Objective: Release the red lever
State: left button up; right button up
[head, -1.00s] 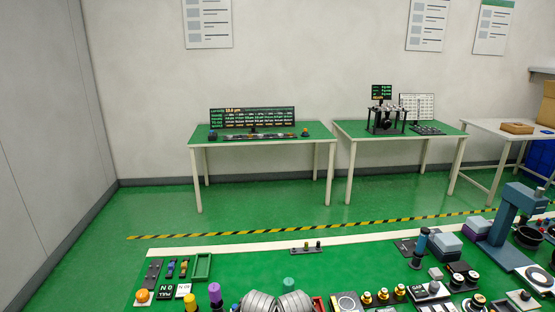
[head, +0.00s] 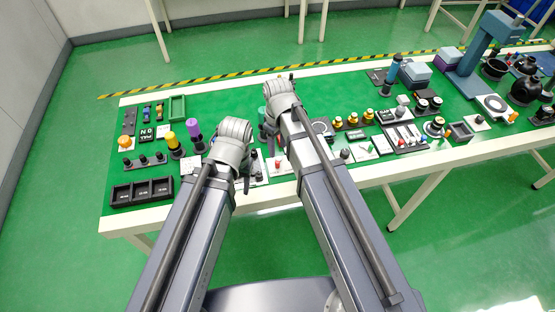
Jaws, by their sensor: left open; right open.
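A small red part (head: 277,163), which may be the red lever, stands on a light plate near the front edge of the green-topped table (head: 225,106). It is too small to make out its shape or position. My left gripper (head: 243,172) is over the front of the table, left of the red part, open. My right gripper (head: 270,136) is further back, above and slightly left of the red part, open. Both arms and wrists hide much of the table between and below them. I see nothing held in either gripper.
A black three-compartment tray (head: 142,191) lies at the front left. A green tray (head: 177,108), a yellow knob (head: 171,140) and a purple knob (head: 193,128) stand left of my arms. A blue press (head: 484,45) and many small controls crowd the right side.

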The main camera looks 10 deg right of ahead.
aim_at(278, 162)
pick_arm(q)
notch_tip(278, 162, down, 8)
jog(key=b, duration=0.7)
jog(key=shift+r, duration=0.15)
pick_arm(e)
notch_tip(278, 162, down, 8)
jog(key=shift+r, duration=0.2)
pick_arm(q)
jog(key=shift+r, duration=0.1)
pick_arm(e)
grip_shut()
